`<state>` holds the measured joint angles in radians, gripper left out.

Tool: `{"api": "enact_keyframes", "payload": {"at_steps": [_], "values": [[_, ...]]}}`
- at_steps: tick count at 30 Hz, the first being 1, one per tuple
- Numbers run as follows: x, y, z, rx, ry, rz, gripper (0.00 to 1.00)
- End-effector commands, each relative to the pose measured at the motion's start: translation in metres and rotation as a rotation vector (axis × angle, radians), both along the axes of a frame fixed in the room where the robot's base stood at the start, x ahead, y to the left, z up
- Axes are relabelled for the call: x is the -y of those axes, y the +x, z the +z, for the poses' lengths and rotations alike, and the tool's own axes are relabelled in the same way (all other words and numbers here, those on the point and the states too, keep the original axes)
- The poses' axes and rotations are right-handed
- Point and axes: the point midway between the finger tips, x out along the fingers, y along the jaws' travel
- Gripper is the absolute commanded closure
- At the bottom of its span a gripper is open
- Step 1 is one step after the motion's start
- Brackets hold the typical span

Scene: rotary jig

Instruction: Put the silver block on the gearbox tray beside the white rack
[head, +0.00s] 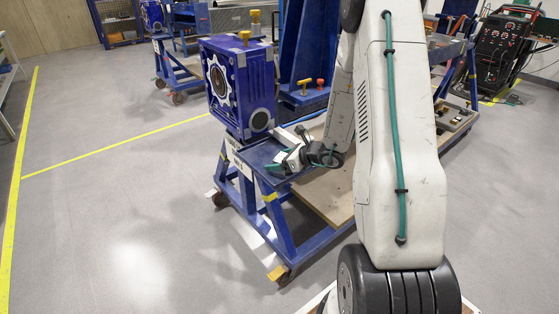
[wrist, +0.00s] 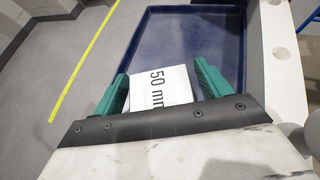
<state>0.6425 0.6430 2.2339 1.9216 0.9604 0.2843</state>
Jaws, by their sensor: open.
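The silver block (wrist: 160,88), pale and marked "50 mm", sits between the two green fingers of my gripper (wrist: 161,70) in the wrist view. The fingers are open, with a narrow gap on each side of the block. The dark blue gearbox tray (wrist: 195,40) lies under and beyond it; the block's underside is hidden, so its contact with the tray cannot be told. The white rack (wrist: 283,80), a pale strip with round holes, runs along the tray's right side. In the head view my gripper (head: 283,152) is low over the tray (head: 258,153); the block is not clear there.
A blue gearbox (head: 240,88) stands at the tray's back left on a blue wheeled cart (head: 282,225). A tall blue upright (head: 303,50) with yellow and red knobs rises behind. Grey floor (head: 120,220) with yellow lines is clear to the left.

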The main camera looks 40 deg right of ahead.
Motion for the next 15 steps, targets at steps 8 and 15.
{"api": "enact_keyframes", "payload": {"at_steps": [8, 15], "values": [[0.015, -0.029, 0.020, 0.001, -0.002, -0.004, 0.24], [0.033, -0.070, 0.045, 0.002, -0.002, -0.004, 0.24]]}}
